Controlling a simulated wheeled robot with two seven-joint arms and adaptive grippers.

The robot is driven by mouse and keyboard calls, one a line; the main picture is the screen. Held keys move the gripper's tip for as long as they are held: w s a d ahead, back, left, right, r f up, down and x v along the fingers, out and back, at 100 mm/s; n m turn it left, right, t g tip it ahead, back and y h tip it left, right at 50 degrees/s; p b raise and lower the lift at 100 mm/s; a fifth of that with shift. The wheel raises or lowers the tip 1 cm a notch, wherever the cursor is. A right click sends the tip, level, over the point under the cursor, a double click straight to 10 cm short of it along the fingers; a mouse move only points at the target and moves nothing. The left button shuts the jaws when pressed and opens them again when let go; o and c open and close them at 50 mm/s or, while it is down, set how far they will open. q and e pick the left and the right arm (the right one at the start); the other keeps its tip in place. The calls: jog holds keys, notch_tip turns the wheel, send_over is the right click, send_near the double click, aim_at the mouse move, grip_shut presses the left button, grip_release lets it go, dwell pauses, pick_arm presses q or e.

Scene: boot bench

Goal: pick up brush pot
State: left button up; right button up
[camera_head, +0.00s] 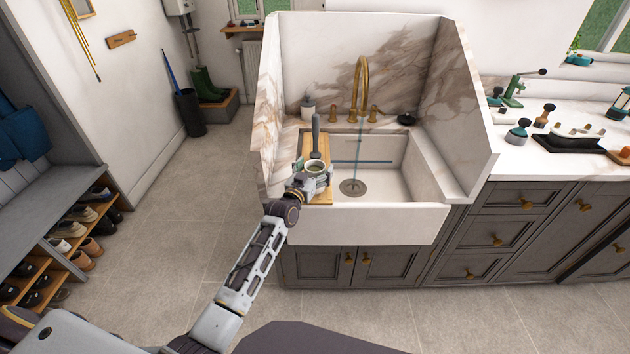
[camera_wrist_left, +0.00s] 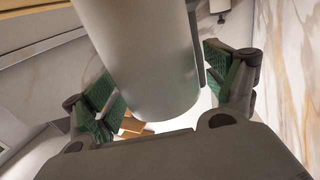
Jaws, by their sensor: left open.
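The brush pot (camera_head: 315,165) is a pale round pot with a dark inside. It stands at the wooden board (camera_head: 320,199) along the left side of the sink, and a grey brush-like handle (camera_head: 316,130) rises at it. My left gripper (camera_head: 312,178) is at the pot, its fingers partly hard to separate from it in the head view. In the left wrist view a large smooth grey cylinder, which looks like the pot (camera_wrist_left: 145,60), fills the space between the open green-padded fingers. The right finger is close to its side; I cannot tell whether they touch. My right gripper is not in view.
The white sink (camera_head: 370,222) has a brass tap (camera_head: 361,85) behind it and tall marble walls at back and sides. A soap bottle (camera_head: 308,108) stands behind the board. Brushes and a black tray (camera_head: 568,144) are on the right counter. A shoe rack is at left.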

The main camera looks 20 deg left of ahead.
pick_arm(q)
jog(key=shift+c, duration=0.4)
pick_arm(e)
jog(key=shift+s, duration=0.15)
pick_arm(q)
jog(key=c, duration=1.4)
jog(key=shift+w+r, duration=0.1)
jog(key=shift+r, duration=0.1)
